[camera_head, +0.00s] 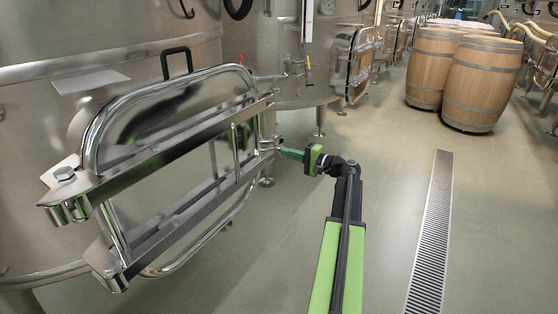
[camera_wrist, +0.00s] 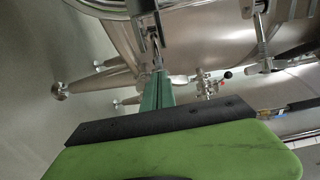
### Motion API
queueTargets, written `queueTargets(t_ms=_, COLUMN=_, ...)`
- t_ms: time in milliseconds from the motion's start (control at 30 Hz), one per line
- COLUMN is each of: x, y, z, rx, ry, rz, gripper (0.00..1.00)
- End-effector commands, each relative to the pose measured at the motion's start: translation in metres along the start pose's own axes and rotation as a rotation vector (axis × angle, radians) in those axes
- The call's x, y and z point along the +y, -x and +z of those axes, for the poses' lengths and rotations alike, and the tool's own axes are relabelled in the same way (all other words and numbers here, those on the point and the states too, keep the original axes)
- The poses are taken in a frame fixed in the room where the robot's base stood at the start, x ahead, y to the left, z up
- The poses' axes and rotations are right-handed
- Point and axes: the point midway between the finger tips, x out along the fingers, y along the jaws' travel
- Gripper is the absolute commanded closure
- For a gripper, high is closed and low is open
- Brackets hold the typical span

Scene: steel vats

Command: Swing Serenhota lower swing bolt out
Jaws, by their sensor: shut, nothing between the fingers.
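A steel vat with a rectangular manway door (camera_head: 165,120) fills the left of the head view. The lower swing bolt (camera_head: 266,146) is at the door's right edge, at the end of the lower crossbar; the upper swing bolt (camera_head: 270,77) is above it. My gripper (camera_head: 281,152) has its green fingers just right of the lower bolt. In the wrist view my gripper (camera_wrist: 160,73) is shut and empty, with its tips close to the metal bolt fitting (camera_wrist: 156,43). I cannot tell whether they touch. No vat name is legible.
Wooden barrels (camera_head: 482,82) stand at the back right, near more steel vats. A floor drain grate (camera_head: 432,230) runs along the right. Another vat (camera_head: 285,50) stands behind the door's right edge. The floor between my arm and the barrels is clear.

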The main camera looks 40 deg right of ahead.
Motion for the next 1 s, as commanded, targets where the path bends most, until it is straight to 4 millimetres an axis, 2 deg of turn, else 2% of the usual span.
queueTargets(t_ms=133, x=0.0, y=-0.005, z=-0.008, rx=0.0, ry=0.0, rz=0.0, gripper=1.0)
queueTargets(t_ms=1000, x=0.0, y=-0.023, z=-0.027, rx=0.001, ry=0.0, rz=0.0, gripper=1.0)
